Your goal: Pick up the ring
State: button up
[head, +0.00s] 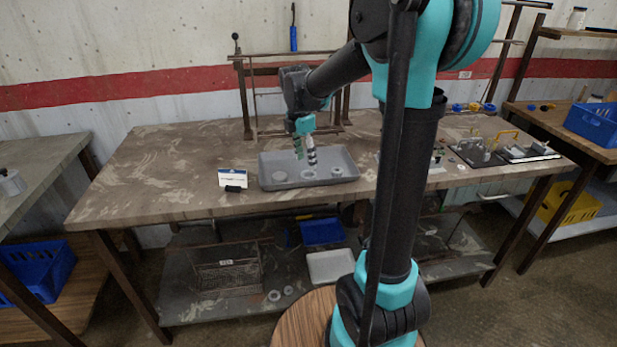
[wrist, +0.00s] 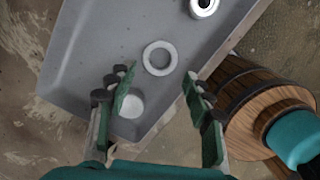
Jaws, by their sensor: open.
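The ring (head: 308,175) is a flat pale washer-like ring lying in the middle of a shallow grey tray (head: 262,170) on the workbench. In the wrist view the ring (wrist: 146,59) lies flat, just beyond the fingertips and roughly centred between them. My gripper (head: 305,160) points down over the tray, above the ring and apart from it. In the wrist view my gripper (wrist: 158,85) is open, its two green-padded fingers wide apart with nothing between them.
A plain pale disc (wrist: 130,104) lies beside the ring, near the left finger. A thicker ring-shaped part (wrist: 204,5) lies on the other side. A small white card (head: 232,178) stands left of the tray. A metal rack frame (head: 247,95) stands behind it.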

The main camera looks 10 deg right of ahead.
jog(key=shift+w+d+f, duration=0.1)
jog(key=shift+d+f, duration=0.1)
jog(key=shift+f, duration=1.15)
jog(key=shift+w+d+f, duration=0.1)
jog(key=shift+d+f, duration=0.1)
jog(key=shift+f, duration=1.1)
jog(key=c, duration=0.8)
jog(key=shift+r, duration=0.1)
